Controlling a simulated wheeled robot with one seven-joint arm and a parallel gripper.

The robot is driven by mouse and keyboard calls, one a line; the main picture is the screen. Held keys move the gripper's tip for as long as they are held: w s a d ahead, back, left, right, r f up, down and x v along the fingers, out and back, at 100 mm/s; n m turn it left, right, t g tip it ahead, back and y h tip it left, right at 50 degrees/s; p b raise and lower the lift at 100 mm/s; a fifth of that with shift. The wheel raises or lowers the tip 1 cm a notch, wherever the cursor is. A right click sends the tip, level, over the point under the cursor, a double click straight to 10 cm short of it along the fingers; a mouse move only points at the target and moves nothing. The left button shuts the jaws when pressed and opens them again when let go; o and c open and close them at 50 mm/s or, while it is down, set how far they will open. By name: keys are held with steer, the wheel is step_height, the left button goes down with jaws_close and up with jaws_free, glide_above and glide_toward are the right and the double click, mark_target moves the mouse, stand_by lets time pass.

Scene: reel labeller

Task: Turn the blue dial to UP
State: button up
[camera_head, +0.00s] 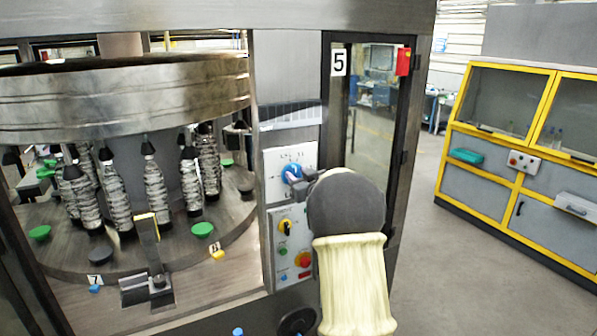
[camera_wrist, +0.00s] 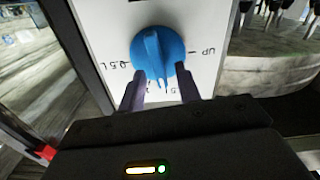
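The blue dial (camera_head: 291,173) sits on a white plate on the machine's front, partly hidden by my gripper in the head view. In the wrist view the blue dial (camera_wrist: 154,48) is seen upside down, with its raised ridge running roughly up and down the picture. The UP mark (camera_wrist: 208,51) is to its right, and a 0.5L mark (camera_wrist: 118,65) is to its left. More marks below are partly covered by my fingers. My gripper (camera_wrist: 160,73) is open, its two dark fingers apart at the dial's lower edge, one on each side. I cannot tell whether they touch it.
Below the dial is a control panel with a yellow-and-black switch (camera_head: 285,227) and a red stop button (camera_head: 303,259). A carousel of wrapped bottles (camera_head: 156,190) stands left. A glazed door (camera_head: 372,120) marked 5 is right. Open floor lies towards the yellow-framed cabinet (camera_head: 520,195).

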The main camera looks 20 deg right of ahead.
steer(key=shift+c, duration=0.2)
jaws_close()
steer(key=shift+f+n+b, duration=0.1)
steer(key=shift+n+b, duration=0.2)
steer(key=shift+b, duration=0.35)
steer(key=shift+a+f+n+b, duration=0.2)
steer(key=shift+f+n+b, duration=0.05)
steer(key=shift+n+b, duration=2.45)
steer(key=shift+a+f+n+b, duration=0.2)
steer(key=shift+a+n+b, duration=0.05)
steer(key=shift+n+b, duration=2.45)
steer(key=shift+a+f+n+b, duration=0.2)
steer(key=shift+f+n+b, duration=0.05)
steer(key=shift+n+b, duration=2.45)
steer(key=shift+o, duration=0.2)
jaws_free()
